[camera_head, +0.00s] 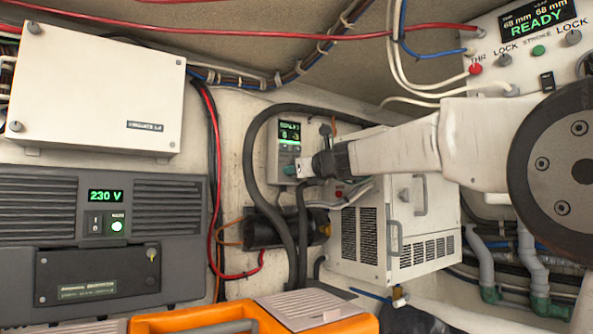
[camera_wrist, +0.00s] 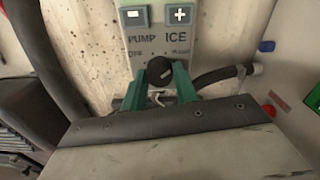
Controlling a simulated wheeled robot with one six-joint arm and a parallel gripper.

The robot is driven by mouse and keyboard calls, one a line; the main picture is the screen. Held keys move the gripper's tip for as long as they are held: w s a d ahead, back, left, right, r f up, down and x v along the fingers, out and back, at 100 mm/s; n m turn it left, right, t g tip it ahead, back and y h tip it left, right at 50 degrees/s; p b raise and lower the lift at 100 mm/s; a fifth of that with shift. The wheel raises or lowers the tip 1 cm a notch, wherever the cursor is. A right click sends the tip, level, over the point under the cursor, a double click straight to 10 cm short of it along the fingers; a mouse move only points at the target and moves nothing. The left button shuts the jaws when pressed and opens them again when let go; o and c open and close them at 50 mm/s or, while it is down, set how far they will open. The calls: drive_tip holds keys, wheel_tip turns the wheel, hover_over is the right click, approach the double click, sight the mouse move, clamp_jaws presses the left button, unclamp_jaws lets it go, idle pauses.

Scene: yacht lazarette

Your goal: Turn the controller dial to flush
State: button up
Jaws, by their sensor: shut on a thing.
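The controller (camera_head: 289,135) is a pale panel on the back wall with a small green-lit display. In the wrist view its face (camera_wrist: 128,45) shows minus and plus buttons and the words PUMP and ICE, with smaller blurred labels below. The round black dial (camera_wrist: 160,70) sits beneath these labels. My gripper (camera_wrist: 160,80) is shut on the dial, with one green finger on each side of it. In the head view my gripper (camera_head: 303,168) reaches the controller's lower part from the right and hides the dial. I cannot tell which label the dial points to.
A thick dark hose (camera_head: 252,160) loops left of the controller. A white vented unit (camera_head: 395,215) stands below my arm, and a black cylindrical part (camera_head: 265,229) lies below the controller. An orange case (camera_head: 205,320) is at the front.

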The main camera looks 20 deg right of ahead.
drive_tip(key=shift+f+m, duration=0.1)
drive_tip(key=shift+m, duration=1.1)
drive_tip(key=o, duration=1)
drive_tip(key=shift+s, duration=0.15)
drive_tip(key=v, duration=0.7)
drive_tip(key=shift+s+d, duration=0.15)
drive_tip(key=shift+s, duration=0.1)
